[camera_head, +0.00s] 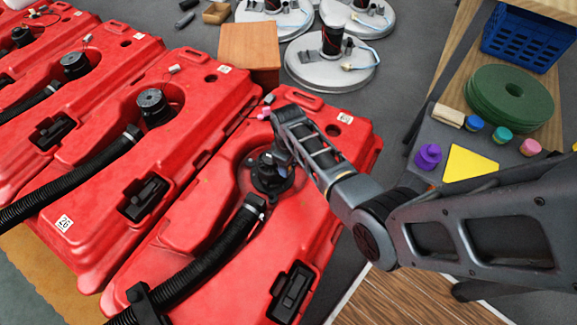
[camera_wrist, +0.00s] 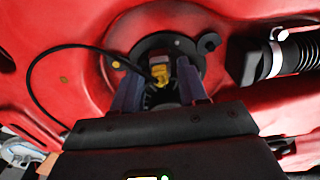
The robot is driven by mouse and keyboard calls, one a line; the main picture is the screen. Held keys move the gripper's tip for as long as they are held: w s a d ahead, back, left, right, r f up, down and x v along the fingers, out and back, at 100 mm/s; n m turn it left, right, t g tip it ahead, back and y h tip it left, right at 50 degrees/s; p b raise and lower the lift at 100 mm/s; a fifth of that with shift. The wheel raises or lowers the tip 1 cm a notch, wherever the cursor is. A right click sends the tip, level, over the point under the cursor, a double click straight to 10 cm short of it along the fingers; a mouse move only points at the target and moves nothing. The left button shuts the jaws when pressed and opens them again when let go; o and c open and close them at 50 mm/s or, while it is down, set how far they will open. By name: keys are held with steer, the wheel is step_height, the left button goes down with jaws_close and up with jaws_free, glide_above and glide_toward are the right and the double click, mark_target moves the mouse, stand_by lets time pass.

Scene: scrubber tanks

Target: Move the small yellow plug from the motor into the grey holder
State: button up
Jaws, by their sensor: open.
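The small yellow plug (camera_wrist: 159,76) sits at the black motor (camera_wrist: 178,45) in the red tank, seen in the wrist view. My gripper (camera_wrist: 160,90) is open, with one finger on each side of the plug. I cannot tell whether the fingers touch it. In the head view the motor (camera_head: 268,175) shows in the recess of the nearest red tank (camera_head: 195,235), below the end of my arm; the plug cannot be made out there. I cannot make out the grey holder in either view.
A thin black cable (camera_wrist: 40,62) and a black hose (camera_head: 205,258) run close to the motor. Several red tanks stand side by side at left. At right, a table carries green discs (camera_head: 490,105), a purple knob (camera_head: 428,156), a yellow triangle (camera_head: 468,164) and a blue crate (camera_head: 525,42).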

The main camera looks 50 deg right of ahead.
steer(key=shift+c, duration=0.4)
jaws_close()
steer(key=o, duration=0.9)
jaws_free()
steer(key=shift+r+p, duration=1.5)
steer(key=shift+r, duration=2.4)
